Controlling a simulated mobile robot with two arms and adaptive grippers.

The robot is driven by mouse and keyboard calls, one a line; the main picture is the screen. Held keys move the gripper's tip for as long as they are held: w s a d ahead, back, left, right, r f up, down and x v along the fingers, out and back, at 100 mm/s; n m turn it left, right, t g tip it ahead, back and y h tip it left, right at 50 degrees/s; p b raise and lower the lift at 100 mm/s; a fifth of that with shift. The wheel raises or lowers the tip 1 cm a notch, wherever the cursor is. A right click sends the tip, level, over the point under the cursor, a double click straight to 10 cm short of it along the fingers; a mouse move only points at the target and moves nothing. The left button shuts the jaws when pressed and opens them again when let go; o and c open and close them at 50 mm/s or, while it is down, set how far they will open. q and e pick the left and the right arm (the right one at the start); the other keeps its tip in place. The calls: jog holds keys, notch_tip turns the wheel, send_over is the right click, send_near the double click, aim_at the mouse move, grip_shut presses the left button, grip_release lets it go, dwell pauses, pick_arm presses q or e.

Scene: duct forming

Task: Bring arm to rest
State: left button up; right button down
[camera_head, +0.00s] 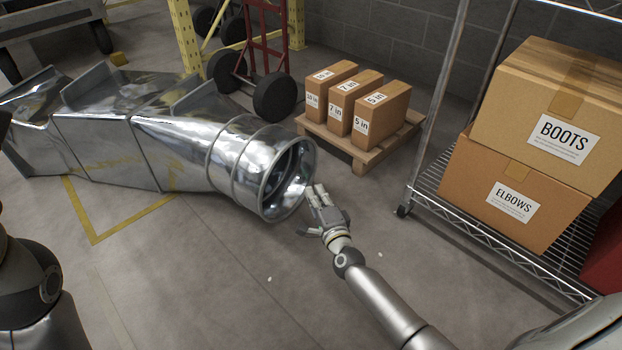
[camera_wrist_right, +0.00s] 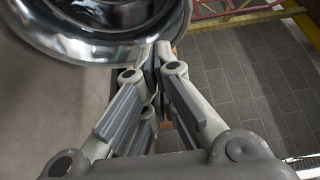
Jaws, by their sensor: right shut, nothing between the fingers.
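My right gripper (camera_head: 318,194) is shut and empty in the head view, beside the round open end of a shiny metal duct (camera_head: 180,140). In the right wrist view the shut fingertips (camera_wrist_right: 158,60) are close by the duct's rim (camera_wrist_right: 100,45); I cannot tell whether they touch it. My right arm reaches in from the lower right. Part of my left arm shows at the left edge of the head view, but its gripper is not visible.
A wire shelf (camera_head: 455,205) on the right bears a BOOTS box (camera_head: 545,100) and an ELBOWS box (camera_head: 510,195). A wooden pallet (camera_head: 365,157) with labelled boxes (camera_head: 342,103) and a red hand truck (camera_head: 265,50) stand behind. The floor (camera_head: 200,280) in front is mostly clear.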

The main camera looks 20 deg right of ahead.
jog(key=shift+s, duration=0.5)
